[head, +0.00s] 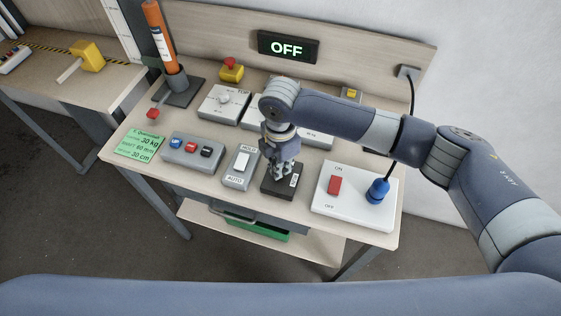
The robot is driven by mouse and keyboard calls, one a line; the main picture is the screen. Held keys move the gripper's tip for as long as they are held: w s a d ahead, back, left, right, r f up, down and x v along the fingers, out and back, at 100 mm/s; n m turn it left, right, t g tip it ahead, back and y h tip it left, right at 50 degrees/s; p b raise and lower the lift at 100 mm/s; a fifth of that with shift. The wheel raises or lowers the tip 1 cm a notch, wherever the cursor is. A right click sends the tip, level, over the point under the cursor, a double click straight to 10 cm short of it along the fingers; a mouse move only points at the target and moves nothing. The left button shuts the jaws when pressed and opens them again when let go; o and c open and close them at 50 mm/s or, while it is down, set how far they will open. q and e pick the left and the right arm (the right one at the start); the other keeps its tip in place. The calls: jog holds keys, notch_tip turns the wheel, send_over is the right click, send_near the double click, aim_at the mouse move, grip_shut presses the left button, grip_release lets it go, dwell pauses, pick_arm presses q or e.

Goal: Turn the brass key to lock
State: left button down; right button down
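My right gripper (283,170) points down over a small dark box (272,189) near the front middle of the table. Its fingers are close above or touching the top of the box. The brass key cannot be made out; the gripper covers the part of the box where its fingers are. A pale label shows on the right side of the box. Whether the fingers are shut on anything is too small to tell. My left gripper is out of view.
A HOLD/AUTO rocker switch (241,165) stands just left of the box, and a white ON/OFF panel (350,207) with a blue plug (377,191) to the right. A button box (192,151) lies farther left.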

jog(key=n, duration=0.3)
jog(key=shift+r+n+p, duration=0.1)
jog(key=shift+n+p, duration=0.3)
jog(key=shift+n, duration=1.9)
jog(key=c, duration=1.8)
grip_release()
jog(key=shift+r, duration=0.15)
notch_tip(320, 180, up, 12)
jog(key=shift+f, duration=0.15)
jog(key=shift+f, duration=0.1)
